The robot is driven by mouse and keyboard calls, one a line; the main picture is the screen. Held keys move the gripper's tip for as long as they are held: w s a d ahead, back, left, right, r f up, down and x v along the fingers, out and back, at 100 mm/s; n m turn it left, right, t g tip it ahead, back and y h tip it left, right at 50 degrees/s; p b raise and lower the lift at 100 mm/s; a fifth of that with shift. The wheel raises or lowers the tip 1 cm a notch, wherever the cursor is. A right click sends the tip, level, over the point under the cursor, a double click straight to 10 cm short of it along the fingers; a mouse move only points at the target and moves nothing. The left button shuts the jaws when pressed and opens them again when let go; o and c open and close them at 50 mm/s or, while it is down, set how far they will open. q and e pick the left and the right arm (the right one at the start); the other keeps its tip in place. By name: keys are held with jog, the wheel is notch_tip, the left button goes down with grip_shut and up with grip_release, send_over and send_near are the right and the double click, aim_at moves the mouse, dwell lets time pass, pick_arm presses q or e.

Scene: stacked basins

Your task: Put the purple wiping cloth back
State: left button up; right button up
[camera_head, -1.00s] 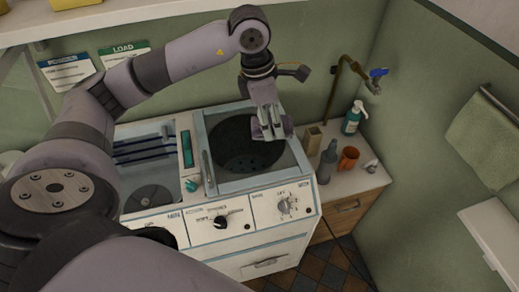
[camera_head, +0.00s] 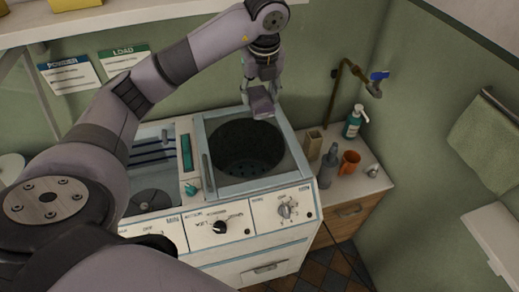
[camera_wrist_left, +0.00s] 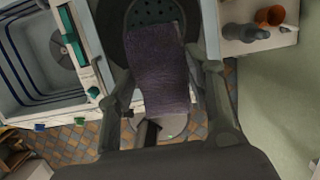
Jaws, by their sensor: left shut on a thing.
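The purple wiping cloth (camera_wrist_left: 158,72) is held between the fingers of my left gripper (camera_head: 262,92). In the head view the cloth (camera_head: 261,103) shows as a small purple-grey piece at the fingertips, above the back edge of the round dark tub (camera_head: 246,148). In the left wrist view it hangs as a flat dark purple strip between the two fingers, with the dark tub behind its upper end. The left gripper is shut on it. My right gripper is not in view.
A twin-tub washer (camera_head: 201,237) stands below, with a basin on its left. A counter (camera_head: 359,186) on the right holds a grey bottle (camera_head: 328,163), an orange cup (camera_head: 349,161) and a green pump bottle (camera_head: 354,121). A pipe with a blue-handled tap (camera_head: 375,82) is behind. A green towel (camera_head: 488,140) hangs on the right wall.

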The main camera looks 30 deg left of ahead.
pick_arm(q)
jog(key=d+p+x, duration=0.1)
jog(key=x, duration=0.5)
jog(key=s+d+p+x, duration=0.1)
jog(key=x, duration=0.5)
jog(key=s+p+x, duration=0.1)
jog(key=x, duration=0.5)
jog(key=shift+s+d+f, duration=0.3)
jog(key=shift+d+f, duration=0.15)
jog(key=shift+f, duration=0.25)
jog(key=shift+f, duration=0.2)
jog(key=o, duration=1.3)
jog(key=shift+r, duration=0.1)
jog(key=shift+c, duration=0.2)
